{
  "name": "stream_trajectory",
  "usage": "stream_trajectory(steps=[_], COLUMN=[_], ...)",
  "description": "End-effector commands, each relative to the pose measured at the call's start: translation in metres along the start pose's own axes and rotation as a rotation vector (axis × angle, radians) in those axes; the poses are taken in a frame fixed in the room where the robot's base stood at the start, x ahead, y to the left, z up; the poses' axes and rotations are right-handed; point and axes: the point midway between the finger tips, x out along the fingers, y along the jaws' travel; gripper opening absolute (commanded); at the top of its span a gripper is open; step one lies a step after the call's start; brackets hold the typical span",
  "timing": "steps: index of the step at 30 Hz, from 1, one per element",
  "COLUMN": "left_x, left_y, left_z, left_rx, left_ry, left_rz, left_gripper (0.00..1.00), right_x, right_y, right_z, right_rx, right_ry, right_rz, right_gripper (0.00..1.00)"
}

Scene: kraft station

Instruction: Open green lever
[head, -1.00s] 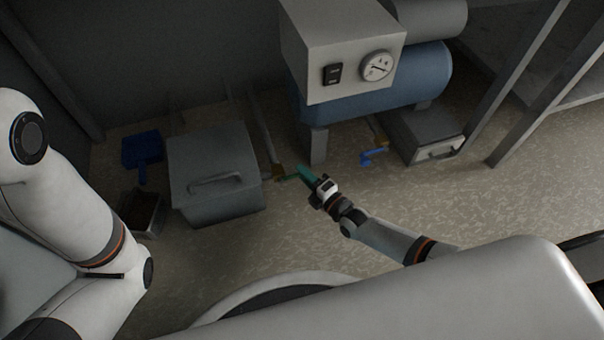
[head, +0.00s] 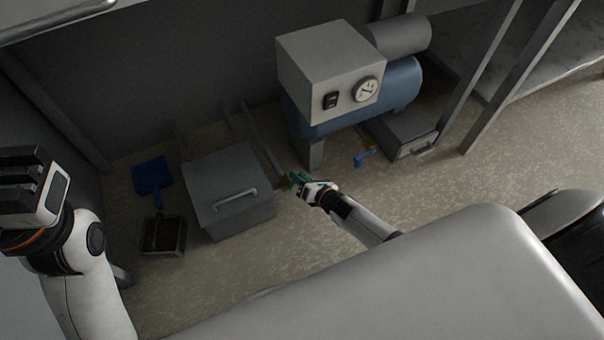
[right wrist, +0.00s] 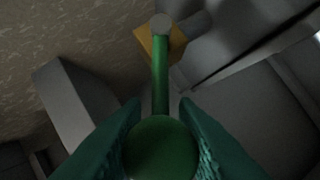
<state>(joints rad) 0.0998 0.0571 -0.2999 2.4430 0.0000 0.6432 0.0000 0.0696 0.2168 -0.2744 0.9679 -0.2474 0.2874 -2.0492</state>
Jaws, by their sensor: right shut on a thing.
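The green lever (right wrist: 160,75) shows in the right wrist view as a straight rod. It runs from a grey round cap on a brass valve body (right wrist: 144,46) to a round green knob (right wrist: 160,148). My right gripper (right wrist: 160,150) has its teal fingers on both sides of the knob and is shut on it. In the head view my right gripper (head: 300,179) is low near the floor, beside the brass valve (head: 284,182), and hides most of the lever. My left gripper (head: 25,190) is at the left edge, far from the lever; its jaw opening is unclear.
A grey lidded box (head: 230,190) stands left of the valve. A blue compressor tank (head: 355,105) with a gauge box (head: 325,70) stands behind. A blue-handled valve (head: 363,156) is to the right. A blue dustpan (head: 152,174) lies left. Floor in front is open.

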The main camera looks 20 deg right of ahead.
Motion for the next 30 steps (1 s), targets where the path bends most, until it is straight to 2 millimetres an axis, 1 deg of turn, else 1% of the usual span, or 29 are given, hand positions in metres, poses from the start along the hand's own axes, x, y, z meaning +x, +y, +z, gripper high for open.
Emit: stream_trajectory(steps=[1,6,15,21,30], left_x=[0.001,-0.003,-0.003,-0.002,0.001], left_y=[0.0,0.0,0.0,0.0,-0.001], left_z=[-0.001,-0.001,-0.001,0.0,0.001], left_rx=[-0.001,-0.002,-0.001,-0.001,0.0], left_ry=[0.009,0.016,0.007,0.001,-0.007], left_rz=[0.003,0.006,0.002,-0.001,-0.004], left_gripper=[0.0,0.0,0.0,0.0,0.0], right_x=[-0.001,-0.001,0.001,0.001,0.001], right_y=[-0.005,-0.011,-0.02,-0.023,-0.024], right_z=[-0.001,0.001,0.003,0.004,0.005], right_rx=[-0.035,-0.168,-0.334,-0.389,-0.41], right_ry=[0.0,0.001,0.0,-0.001,-0.002], right_rz=[0.018,0.071,0.139,0.162,0.169], right_gripper=[0.0,0.0,0.0,0.0,0.0])
